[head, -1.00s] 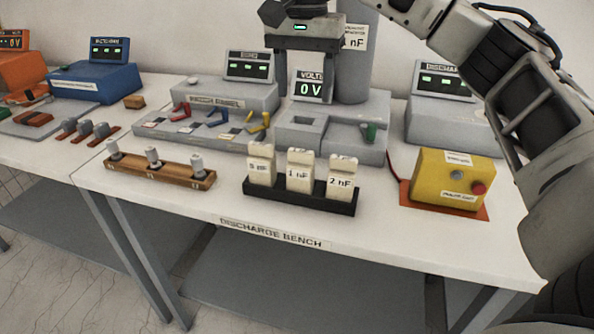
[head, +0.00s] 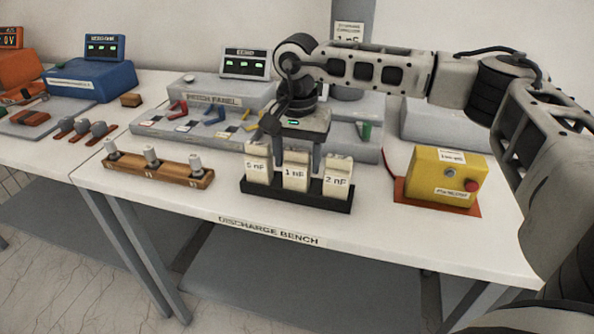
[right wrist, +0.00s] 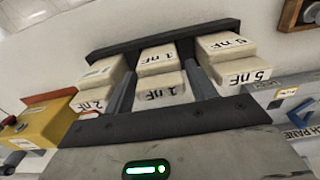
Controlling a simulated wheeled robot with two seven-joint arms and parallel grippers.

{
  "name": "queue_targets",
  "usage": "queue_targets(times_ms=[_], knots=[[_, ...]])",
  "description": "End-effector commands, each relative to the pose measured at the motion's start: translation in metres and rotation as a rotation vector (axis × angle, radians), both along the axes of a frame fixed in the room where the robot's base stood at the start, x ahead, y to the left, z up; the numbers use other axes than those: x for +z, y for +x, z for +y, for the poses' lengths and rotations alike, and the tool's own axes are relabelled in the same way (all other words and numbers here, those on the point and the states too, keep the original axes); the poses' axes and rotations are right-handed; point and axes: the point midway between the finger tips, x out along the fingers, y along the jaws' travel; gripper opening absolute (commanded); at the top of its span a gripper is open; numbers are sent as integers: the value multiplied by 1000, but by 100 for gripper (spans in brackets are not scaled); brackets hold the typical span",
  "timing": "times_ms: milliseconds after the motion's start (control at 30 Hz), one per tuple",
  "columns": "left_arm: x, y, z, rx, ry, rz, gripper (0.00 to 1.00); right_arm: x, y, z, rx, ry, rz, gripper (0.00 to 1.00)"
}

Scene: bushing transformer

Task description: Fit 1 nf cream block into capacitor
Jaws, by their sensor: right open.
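The cream 1 nF block (head: 295,176) stands upright in the middle of a black rack (head: 297,196) at the front of the bench, between the 5 nF block (head: 257,168) and the 2 nF block (head: 338,176). My right gripper (head: 298,158) is open and points down at the 1 nF block. In the right wrist view the 1 nF block (right wrist: 160,80) lies between its fingers, which reach into the gaps beside it; contact cannot be told. The grey capacitor (head: 352,136) stands behind, its slot and volt display hidden by my arm. My left gripper is out of view.
A wooden strip (head: 160,167) with grey knobs lies to the left. A yellow box (head: 446,177) with a red button stands to the right. The coloured-lever panel (head: 190,125) is behind. The bench front strip is clear.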

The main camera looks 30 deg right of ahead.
Motion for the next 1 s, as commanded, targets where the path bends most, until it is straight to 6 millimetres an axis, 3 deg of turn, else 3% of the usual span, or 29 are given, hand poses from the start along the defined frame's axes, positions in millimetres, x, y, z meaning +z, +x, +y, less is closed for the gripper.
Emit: queue_targets(times_ms=[267,400,433,767,1000], knots=[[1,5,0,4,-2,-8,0,-6,0,0,-1,1,-1,56],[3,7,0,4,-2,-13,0,-5,0,0,-1,1,-1,23],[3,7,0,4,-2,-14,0,-5,0,0,-1,1,-1,19],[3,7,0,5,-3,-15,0,-3,0,0,-1,1,-3,19],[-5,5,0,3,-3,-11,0,19,1,1,1,2,-5,19]])
